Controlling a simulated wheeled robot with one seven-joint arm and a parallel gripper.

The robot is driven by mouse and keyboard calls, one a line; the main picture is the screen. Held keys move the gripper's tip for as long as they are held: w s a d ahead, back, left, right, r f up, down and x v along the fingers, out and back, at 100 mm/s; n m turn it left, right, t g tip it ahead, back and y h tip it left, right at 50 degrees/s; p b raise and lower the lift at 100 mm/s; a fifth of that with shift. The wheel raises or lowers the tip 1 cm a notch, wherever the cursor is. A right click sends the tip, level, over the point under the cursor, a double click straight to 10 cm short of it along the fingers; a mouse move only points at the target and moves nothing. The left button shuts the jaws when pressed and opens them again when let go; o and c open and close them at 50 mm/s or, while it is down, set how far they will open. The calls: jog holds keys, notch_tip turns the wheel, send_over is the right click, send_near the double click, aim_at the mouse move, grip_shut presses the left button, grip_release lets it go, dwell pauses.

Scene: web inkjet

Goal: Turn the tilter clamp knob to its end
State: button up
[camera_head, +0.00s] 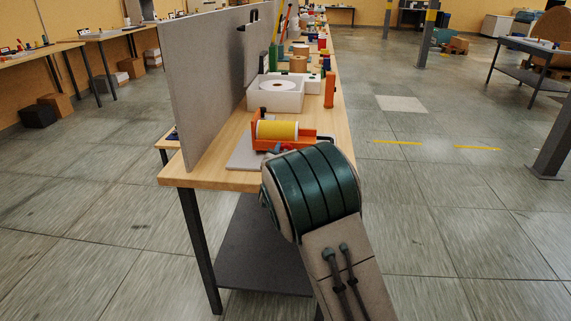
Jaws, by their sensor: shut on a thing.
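The tilter appears to be the orange device (260,144) near the front end of the wooden bench, with a yellow roll (277,130) lying across it. A small red part (286,147) shows at its lower front, just above my arm; I cannot tell whether it is the clamp knob. My dark green and beige arm reaches up from the lower right and covers the device's front right side. My gripper is hidden behind the arm, so its fingers and any contact with the knob do not show.
A grey upright panel (205,85) runs along the bench's left side. Behind the device stand a white box (262,101) with a roll inside and an orange upright piece (329,90). The floor to the right is open.

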jog(key=shift+m+b, duration=0.6)
jog(key=shift+b, duration=0.1)
jog(key=o, duration=1)
jog(key=s, duration=1.4)
jog(key=shift+a, duration=0.2)
jog(key=shift+w, duration=0.1)
